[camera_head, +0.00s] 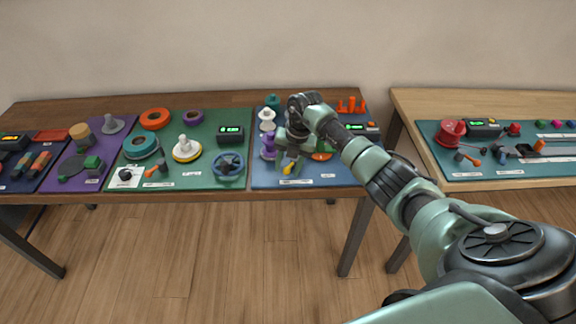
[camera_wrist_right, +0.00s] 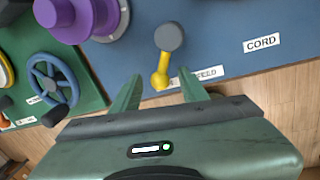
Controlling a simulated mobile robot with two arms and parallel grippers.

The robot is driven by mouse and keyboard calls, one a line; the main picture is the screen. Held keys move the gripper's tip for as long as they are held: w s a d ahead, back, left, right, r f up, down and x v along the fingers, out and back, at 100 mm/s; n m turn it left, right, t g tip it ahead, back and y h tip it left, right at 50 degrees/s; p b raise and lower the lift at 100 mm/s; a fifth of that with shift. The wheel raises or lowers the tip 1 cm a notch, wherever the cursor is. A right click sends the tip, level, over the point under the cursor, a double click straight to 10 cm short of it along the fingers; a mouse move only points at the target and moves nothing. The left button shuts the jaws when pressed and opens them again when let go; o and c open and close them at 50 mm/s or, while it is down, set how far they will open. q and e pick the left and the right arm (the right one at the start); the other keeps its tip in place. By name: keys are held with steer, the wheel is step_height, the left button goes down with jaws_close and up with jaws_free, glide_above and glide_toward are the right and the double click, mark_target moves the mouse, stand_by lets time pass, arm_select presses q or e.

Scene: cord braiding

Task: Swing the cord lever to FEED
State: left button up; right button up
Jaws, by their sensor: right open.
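The cord lever has a yellow handle (camera_wrist_right: 160,74) and a round grey pivot (camera_wrist_right: 169,36) on the blue board. In the right wrist view the handle points toward my gripper, slightly left of the pivot. A label (camera_wrist_right: 207,73) ending in FEED lies to its right, its left part hidden behind the lever and a finger. My right gripper (camera_wrist_right: 158,90) is open, with its two fingers on either side of the handle's tip; I cannot tell whether they touch it. In the head view the yellow handle (camera_head: 287,169) shows just below the right gripper (camera_head: 290,158). My left gripper is not in view.
A purple spool (camera_wrist_right: 82,14) stands left of the lever, and a blue handwheel (camera_wrist_right: 52,80) sits on the green board. A CORD label (camera_wrist_right: 261,42) lies on bare blue board to the right. White and teal spools and orange pegs (camera_head: 351,105) stand behind my arm.

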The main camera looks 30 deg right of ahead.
jaws_close()
